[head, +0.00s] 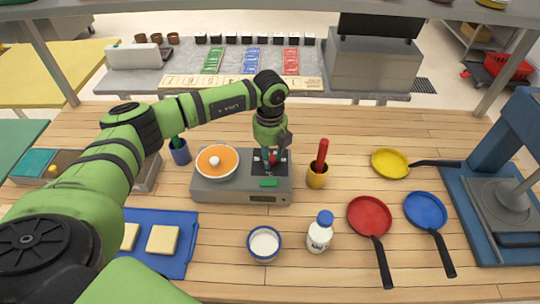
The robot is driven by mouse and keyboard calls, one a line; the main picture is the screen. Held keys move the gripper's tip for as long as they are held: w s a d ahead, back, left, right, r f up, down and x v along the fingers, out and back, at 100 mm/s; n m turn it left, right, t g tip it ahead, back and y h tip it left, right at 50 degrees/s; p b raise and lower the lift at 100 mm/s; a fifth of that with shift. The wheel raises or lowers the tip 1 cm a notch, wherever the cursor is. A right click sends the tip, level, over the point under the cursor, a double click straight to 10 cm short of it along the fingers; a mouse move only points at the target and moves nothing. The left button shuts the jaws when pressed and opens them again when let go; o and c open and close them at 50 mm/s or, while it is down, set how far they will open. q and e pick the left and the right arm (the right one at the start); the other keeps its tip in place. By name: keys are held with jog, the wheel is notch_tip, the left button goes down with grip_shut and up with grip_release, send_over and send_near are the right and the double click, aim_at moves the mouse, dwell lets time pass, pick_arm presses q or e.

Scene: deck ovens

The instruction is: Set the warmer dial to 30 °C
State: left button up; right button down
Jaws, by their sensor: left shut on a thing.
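The warmer dial (272,159) is a red knob on a dark panel on the warmer's right top. My left gripper (271,158) comes down over the panel and is shut on the dial. The gripper hides part of the dial, and I cannot read its setting. A green button (268,183) and a small dark display (264,198) are at the warmer's front; the display is too small to read. My right gripper is not in view.
A yellow cup with a red-handled tool (317,177) stands close right of the warmer. A white bowl (264,244) and a blue-capped bottle (320,232) stand in front. Red (369,215), blue (425,209) and yellow (390,163) pans lie right. A blue tray (177,262) lies front left.

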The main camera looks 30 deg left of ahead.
pick_arm(q)
jog(key=n, duration=0.5)
jog(key=shift+b, duration=0.35)
jog(key=n, duration=0.5)
jog(key=shift+n, duration=0.4)
jog(key=o, duration=1.1)
jog(key=shift+o, duration=0.2)
notch_tip(320, 180, up, 12)
jog(key=shift+f, duration=0.1)
